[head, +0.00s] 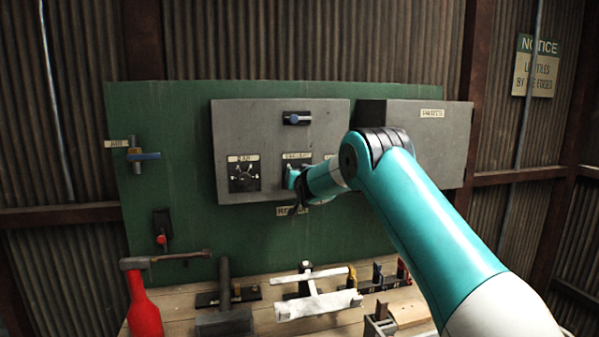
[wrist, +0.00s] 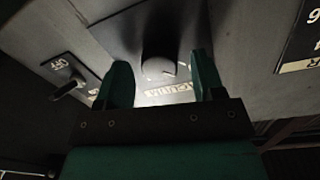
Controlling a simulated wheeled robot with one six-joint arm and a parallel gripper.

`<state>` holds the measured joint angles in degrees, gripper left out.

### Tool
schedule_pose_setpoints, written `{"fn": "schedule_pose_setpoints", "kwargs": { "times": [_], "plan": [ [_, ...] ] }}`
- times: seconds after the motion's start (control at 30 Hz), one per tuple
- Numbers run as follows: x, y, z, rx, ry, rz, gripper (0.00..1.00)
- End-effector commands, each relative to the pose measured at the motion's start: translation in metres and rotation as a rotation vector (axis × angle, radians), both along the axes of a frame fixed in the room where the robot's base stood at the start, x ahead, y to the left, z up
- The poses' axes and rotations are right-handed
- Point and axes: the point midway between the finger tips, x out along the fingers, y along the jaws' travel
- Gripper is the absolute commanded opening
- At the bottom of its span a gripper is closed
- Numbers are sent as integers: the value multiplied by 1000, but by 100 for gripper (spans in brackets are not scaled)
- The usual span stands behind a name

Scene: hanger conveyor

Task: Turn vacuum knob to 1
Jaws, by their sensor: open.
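The vacuum knob (wrist: 160,50) is a dark round knob in the wrist view, just beyond and between my fingertips, with its partly readable label (wrist: 170,91) below it. My gripper (wrist: 162,76) is open, one finger on each side of the knob's near side. I cannot tell whether the fingers touch it. The setting of the knob is not readable. In the head view my gripper (head: 298,186) is at the grey panel (head: 230,120), below the vacuum label (head: 297,156), and hides most of that dial.
A similar dial (head: 244,177) sits left on the panel, with a blue-handled switch (head: 297,118) above. A small lever marked OFF (wrist: 67,88) is beside the knob. A grey parts cabinet (head: 432,140) stands right.

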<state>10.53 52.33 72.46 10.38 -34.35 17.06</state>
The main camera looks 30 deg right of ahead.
Motion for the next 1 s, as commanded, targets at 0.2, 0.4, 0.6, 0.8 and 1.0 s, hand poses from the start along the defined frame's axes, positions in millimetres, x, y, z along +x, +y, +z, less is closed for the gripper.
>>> {"fn": "schedule_pose_setpoints", "kwargs": {
  "times": [0.2, 0.4, 0.6, 0.8, 1.0],
  "plan": [
    [1, -1, 0, 0, 0, 0, 62],
    [1, -1, 0, 0, 0, 0, 35],
    [1, 0, 0, 1, 0, 0, 13],
    [1, -1, -3, 26, -8, -1, 13],
    [1, -1, -6, 113, -35, 0, 13]
  ]
}}
